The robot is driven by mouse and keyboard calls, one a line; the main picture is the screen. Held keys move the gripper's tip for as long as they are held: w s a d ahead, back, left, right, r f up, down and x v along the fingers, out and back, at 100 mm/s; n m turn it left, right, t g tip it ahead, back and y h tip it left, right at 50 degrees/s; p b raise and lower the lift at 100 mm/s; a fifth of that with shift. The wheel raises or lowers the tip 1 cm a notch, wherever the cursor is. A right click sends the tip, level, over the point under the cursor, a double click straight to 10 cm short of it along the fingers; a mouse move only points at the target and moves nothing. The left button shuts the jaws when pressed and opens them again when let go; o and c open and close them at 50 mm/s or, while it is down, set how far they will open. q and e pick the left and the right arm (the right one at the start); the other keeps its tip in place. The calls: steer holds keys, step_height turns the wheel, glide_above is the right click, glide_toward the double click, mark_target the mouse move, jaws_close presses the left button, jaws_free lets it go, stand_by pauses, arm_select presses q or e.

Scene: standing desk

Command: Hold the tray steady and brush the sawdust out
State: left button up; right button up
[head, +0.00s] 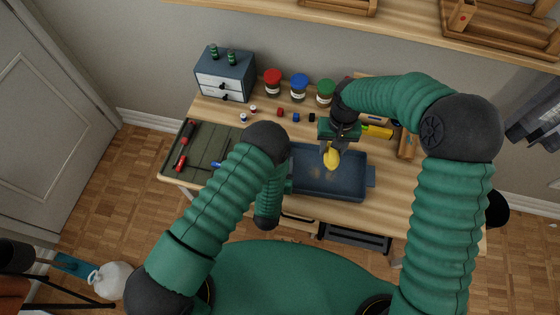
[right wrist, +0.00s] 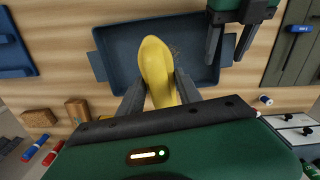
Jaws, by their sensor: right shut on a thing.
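The blue tray (head: 345,188) lies on the desk, and it also shows in the right wrist view (right wrist: 120,42). Faint tan sawdust (right wrist: 176,50) shows on its floor. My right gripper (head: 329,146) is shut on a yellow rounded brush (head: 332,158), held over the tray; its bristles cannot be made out. The brush reaches forward between the fingers in the right wrist view (right wrist: 155,62). My left gripper (right wrist: 229,45) has its two dark fingers apart at one end of the tray, near the rim. In the head view my left arm mostly hides it.
A dark green mat (head: 205,150) with tools lies left of the tray. A small drawer cabinet (head: 225,75) and several lidded jars (head: 299,86) stand at the back. Wooden blocks (head: 406,146) lie right of the tray. Bare desk shows at the front right.

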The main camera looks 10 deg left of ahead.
arm_select(q)
steer(key=shift+a, duration=0.4)
steer(key=c, duration=0.9)
steer(key=shift+d, duration=0.2)
jaws_close()
